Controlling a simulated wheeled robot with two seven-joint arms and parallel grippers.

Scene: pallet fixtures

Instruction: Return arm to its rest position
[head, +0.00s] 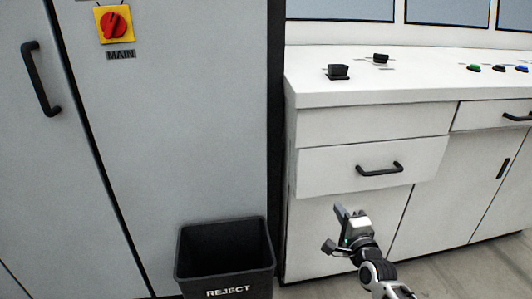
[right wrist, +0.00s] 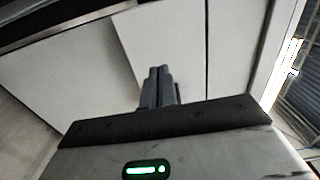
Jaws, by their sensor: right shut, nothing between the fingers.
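My right gripper (head: 341,212) is in front of the white console's lower panel, below a drawer (head: 330,172) with a black handle (head: 380,168). It is apart from the handle. In the right wrist view its two dark fingers (right wrist: 158,84) lie together with nothing between them. My right arm comes in from the bottom of the head view. My left gripper is not in view.
A black bin (head: 225,250) marked REJECT stands left of my right gripper. A grey cabinet (head: 190,120) with a red and yellow MAIN switch (head: 115,24) is behind it. The console top (head: 420,75) carries black knobs and coloured buttons. Floor shows at lower right.

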